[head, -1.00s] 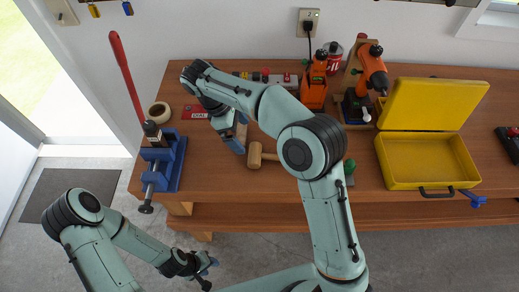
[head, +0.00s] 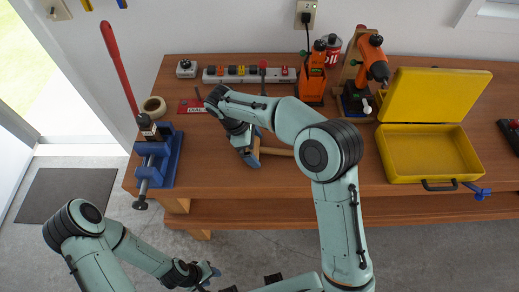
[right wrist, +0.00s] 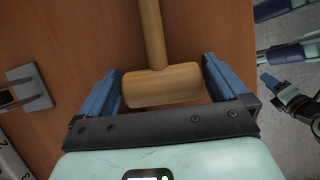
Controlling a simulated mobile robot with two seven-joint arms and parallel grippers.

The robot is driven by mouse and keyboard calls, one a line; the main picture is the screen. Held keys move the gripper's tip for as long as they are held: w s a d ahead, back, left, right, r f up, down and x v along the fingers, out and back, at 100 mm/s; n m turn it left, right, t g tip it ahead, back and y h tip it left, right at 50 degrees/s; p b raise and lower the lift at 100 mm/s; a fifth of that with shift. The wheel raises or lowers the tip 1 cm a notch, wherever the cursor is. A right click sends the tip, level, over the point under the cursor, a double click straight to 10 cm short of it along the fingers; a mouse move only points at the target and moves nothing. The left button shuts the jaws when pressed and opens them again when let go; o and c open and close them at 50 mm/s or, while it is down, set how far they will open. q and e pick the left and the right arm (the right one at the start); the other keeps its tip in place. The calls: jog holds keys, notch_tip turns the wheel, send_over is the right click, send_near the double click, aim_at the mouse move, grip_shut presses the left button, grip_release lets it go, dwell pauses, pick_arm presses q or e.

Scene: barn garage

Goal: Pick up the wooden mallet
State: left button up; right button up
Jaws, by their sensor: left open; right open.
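The wooden mallet lies on the workbench; in the head view its handle (head: 280,152) points right, and its head is partly hidden by my right gripper (head: 249,152). In the right wrist view the mallet's barrel-shaped head (right wrist: 163,87) sits between the two blue fingers of my right gripper (right wrist: 160,72). These are open, one at each end of the head, with a small gap showing at the right end. The handle runs away to the top of that view. My left gripper (head: 207,274) is open and empty, low over the floor in front of the bench.
The wooden bench (head: 215,165) holds a blue vise (head: 160,160) and tape roll (head: 154,106) at left. An open yellow case (head: 428,153) is at right. Bench around the mallet is mostly clear.

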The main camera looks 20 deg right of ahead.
jog(key=c, duration=0.8)
jog(key=shift+r, duration=0.15)
